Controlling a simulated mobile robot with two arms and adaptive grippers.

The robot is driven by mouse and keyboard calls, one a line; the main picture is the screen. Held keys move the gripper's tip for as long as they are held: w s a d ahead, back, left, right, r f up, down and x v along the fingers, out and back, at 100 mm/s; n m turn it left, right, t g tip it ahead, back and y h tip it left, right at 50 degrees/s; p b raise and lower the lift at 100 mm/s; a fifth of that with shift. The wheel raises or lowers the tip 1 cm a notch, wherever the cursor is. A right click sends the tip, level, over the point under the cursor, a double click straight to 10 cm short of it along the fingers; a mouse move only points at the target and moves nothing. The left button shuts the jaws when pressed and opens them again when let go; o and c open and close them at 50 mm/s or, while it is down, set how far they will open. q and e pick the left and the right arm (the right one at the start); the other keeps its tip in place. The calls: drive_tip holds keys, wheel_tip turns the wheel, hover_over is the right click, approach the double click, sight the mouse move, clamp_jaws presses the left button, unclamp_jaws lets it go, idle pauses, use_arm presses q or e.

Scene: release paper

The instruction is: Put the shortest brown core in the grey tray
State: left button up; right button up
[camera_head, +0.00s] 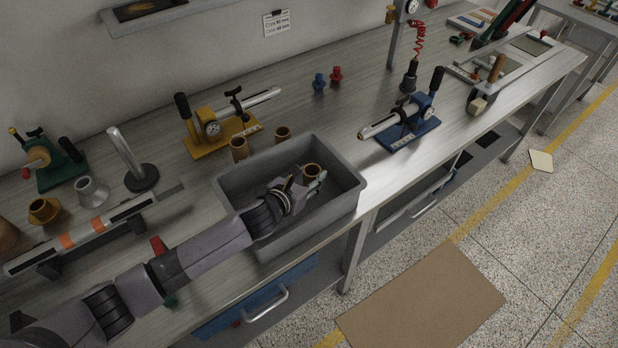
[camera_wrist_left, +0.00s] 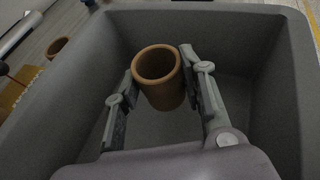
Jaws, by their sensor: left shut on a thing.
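The grey tray (camera_head: 352,207) stands on the workbench near its front edge; its inner wall also fills much of the left wrist view (camera_wrist_left: 272,60). My left gripper (camera_head: 308,184) is inside the tray's opening. It is shut on a brown core (camera_wrist_left: 162,80), a short hollow tube, held upright between the two fingers. The core also shows in the head view (camera_head: 311,172). I cannot tell whether it touches the tray floor. Two more brown cores stand on the bench behind the tray, one at the left (camera_head: 239,149) and one at the right (camera_head: 282,134). My right gripper is not in view.
A yellow-based gauge fixture (camera_head: 212,130) stands behind the tray and a blue-based one (camera_head: 408,124) to its right. A rail with orange marks (camera_head: 80,236) lies at the left. Small blue (camera_head: 319,82) and red (camera_head: 336,75) pieces stand at the back.

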use_arm(q)
drive_tip(key=shift+f, duration=0.3)
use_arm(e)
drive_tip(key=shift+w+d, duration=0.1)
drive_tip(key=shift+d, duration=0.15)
use_arm(q)
drive_tip(key=shift+f+b, duration=0.35)
drive_tip(key=shift+f, duration=0.3)
drive_tip(key=o, duration=1)
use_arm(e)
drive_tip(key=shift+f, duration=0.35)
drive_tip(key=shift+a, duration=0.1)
